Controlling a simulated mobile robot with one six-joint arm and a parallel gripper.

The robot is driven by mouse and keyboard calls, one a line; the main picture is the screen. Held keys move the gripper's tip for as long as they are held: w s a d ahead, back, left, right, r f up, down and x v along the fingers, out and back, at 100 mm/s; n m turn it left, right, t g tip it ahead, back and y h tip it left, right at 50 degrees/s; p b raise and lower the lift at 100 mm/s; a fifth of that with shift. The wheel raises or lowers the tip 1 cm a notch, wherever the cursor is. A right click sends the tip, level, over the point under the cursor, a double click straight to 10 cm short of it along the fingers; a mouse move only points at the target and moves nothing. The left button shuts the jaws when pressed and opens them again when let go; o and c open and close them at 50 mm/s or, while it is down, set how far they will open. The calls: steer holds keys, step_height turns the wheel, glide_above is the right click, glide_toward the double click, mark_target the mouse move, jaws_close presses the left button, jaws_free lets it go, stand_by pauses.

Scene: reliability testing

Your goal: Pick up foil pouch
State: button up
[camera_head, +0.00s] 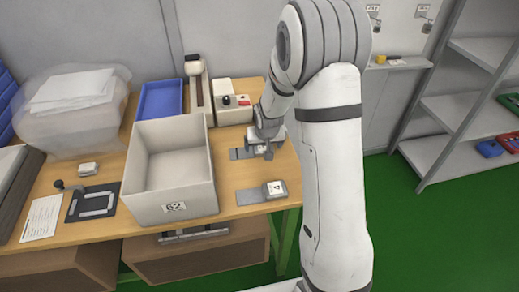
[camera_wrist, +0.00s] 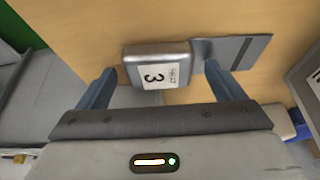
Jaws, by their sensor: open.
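A silver, rounded item with a white label marked 3 (camera_wrist: 158,66) looks most like the foil pouch, though I cannot be sure. It lies on the wooden table, against or over one end of a flat grey plate (camera_wrist: 244,52). In the wrist view, my gripper (camera_wrist: 160,70) is open, with one finger on each side of the item in the picture.
A deep light-grey bin (camera_head: 140,205) marked 62 stands left of my gripper. Behind are a blue tray (camera_head: 160,100) and a pale device with a black knob (camera_head: 232,113). A paper sheet (camera_head: 42,217) and black-framed pad (camera_head: 93,203) lie at left. Shelves (camera_head: 455,105) stand right.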

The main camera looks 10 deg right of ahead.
steer(key=shift+c, duration=0.3)
steer(key=c, duration=1)
